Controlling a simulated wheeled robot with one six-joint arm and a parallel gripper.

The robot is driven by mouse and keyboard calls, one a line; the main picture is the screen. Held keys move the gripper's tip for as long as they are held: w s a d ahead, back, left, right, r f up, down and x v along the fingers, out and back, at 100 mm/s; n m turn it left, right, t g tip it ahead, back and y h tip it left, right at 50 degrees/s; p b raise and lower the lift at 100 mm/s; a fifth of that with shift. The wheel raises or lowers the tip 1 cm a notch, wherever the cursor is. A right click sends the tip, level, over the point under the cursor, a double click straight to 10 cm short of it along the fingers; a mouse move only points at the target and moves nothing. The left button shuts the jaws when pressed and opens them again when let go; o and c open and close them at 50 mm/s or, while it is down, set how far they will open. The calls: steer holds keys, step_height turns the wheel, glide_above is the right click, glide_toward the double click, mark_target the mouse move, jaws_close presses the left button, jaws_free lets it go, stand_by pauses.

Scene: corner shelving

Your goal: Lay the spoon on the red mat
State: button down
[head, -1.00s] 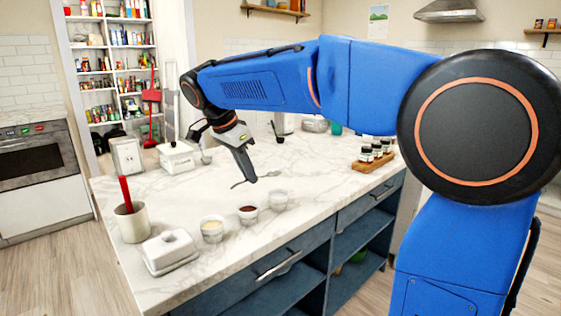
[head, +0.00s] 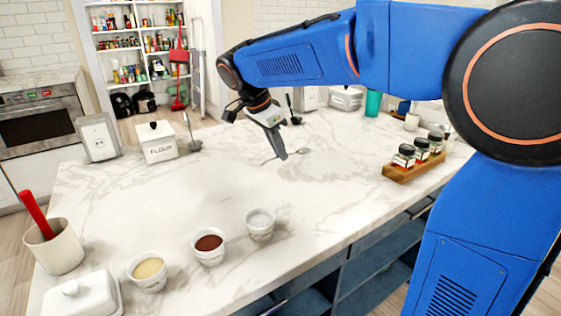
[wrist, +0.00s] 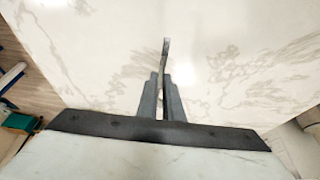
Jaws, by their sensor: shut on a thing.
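The metal spoon (head: 303,151) is between the fingers of my gripper (head: 281,157) over the far middle of the marble counter. Its bowl points right in the head view, and its thin handle sticks out to the left of the fingers. In the wrist view, my gripper (wrist: 163,98) is shut on the spoon (wrist: 164,57), part of which reaches out past the fingertips. I cannot tell how far the spoon is above the counter. I see no red mat in any view.
The marble counter (head: 200,190) is clear in its middle. Several small bowls, including one with dark red contents (head: 209,246), line the front edge. A spice rack (head: 414,166) stands at right, a flour box (head: 157,141) at back left, and a utensil crock (head: 54,245) at front left.

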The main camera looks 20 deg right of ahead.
mark_target(276, 157)
steer(key=shift+f, duration=2.1)
steer(key=c, duration=1.9)
jaws_free()
